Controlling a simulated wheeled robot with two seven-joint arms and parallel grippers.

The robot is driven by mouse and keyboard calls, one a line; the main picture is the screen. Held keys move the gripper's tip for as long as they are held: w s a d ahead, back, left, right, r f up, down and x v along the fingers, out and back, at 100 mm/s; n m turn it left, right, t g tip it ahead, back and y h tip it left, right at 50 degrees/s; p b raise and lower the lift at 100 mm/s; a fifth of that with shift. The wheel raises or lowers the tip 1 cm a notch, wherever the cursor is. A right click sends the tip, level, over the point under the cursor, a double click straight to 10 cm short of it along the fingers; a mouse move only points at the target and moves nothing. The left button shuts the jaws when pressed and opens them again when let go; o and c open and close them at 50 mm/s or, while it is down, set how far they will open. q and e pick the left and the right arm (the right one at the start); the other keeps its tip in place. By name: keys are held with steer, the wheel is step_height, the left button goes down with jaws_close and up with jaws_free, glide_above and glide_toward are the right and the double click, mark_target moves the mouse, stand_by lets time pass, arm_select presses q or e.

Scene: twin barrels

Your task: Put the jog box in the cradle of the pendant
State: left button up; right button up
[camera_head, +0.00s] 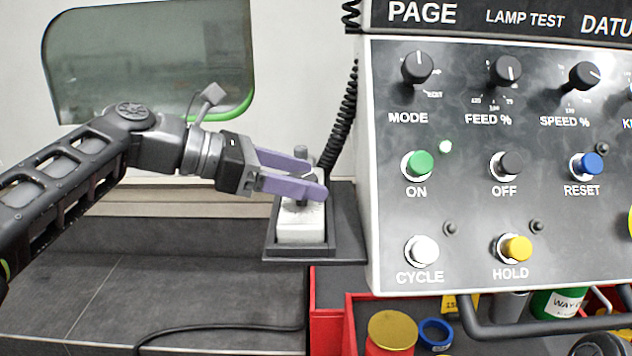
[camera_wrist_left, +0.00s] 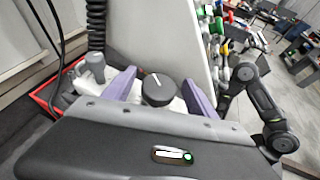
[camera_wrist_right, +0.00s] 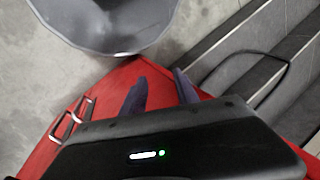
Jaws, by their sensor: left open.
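The jog box (camera_head: 302,224) is a white box with a dark knob and a grey lever on top. It sits upright inside the dark rim of the cradle (camera_head: 330,250), beside the pendant (camera_head: 500,200) with its buttons and knobs. My left gripper (camera_head: 321,182) is open, its purple fingers around the top of the jog box. In the left wrist view the black knob (camera_wrist_left: 158,90) shows between the spread fingers, over the white body (camera_wrist_left: 176,102). The fingers hide part of the box. My right gripper (camera_wrist_right: 158,92) is open and empty above a red surface.
A red cabinet (camera_head: 328,318) stands below the pendant, with a gold-lidded jar (camera_head: 391,330) and a blue ring (camera_head: 435,332) on it. A black coiled cord (camera_head: 342,120) hangs behind the jog box. A grey bin (camera_wrist_right: 110,25) shows in the right wrist view.

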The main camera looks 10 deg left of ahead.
arm_select(q)
steer(key=p+v, duration=0.1)
steer(key=v, duration=0.8)
steer(key=shift+c, duration=0.3)
stand_by(1.9)
